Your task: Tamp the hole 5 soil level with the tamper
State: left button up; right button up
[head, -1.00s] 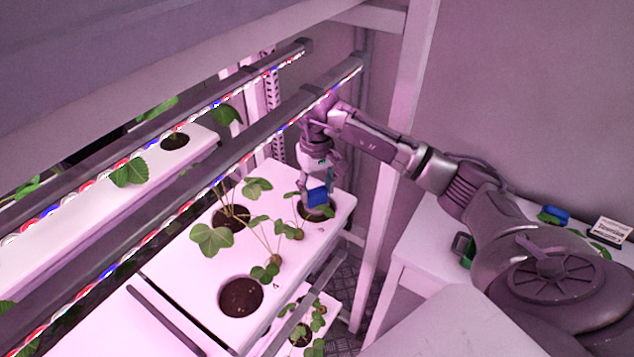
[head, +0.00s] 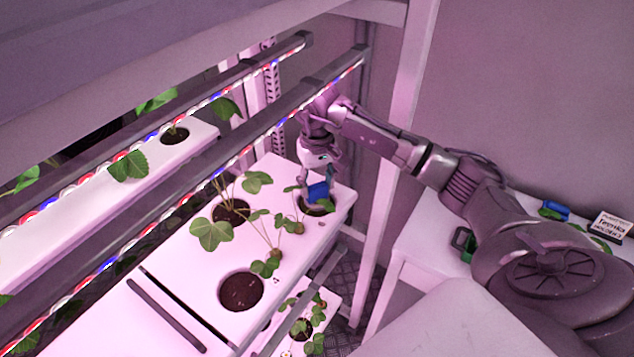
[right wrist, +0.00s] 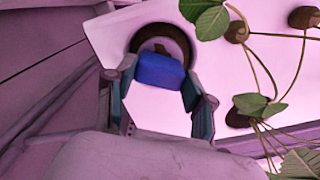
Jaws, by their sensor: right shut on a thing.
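The white planter tray (head: 200,262) has several round holes with dark soil. My right gripper (head: 318,182) is over the hole (head: 313,211) at the tray's far right end. It is shut on the blue tamper (head: 319,192), held at that hole. In the right wrist view, the blue tamper (right wrist: 157,70) sits between the two fingers and covers part of the soil hole (right wrist: 160,40). I cannot tell whether the tamper's lower face touches the soil. The hole numbers are not readable. My left gripper is out of view.
Strawberry plants (head: 212,233) with thin stems stand just left of the tamper. A bare soil hole (head: 241,292) is nearer. A light bar (head: 255,150) crosses above the tray, and a rack post (head: 385,180) stands to the right. A white side table (head: 415,240) holds small items.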

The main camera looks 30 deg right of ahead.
jog(key=shift+f+b, duration=0.35)
jog(key=shift+f, duration=0.05)
dwell(0.7)
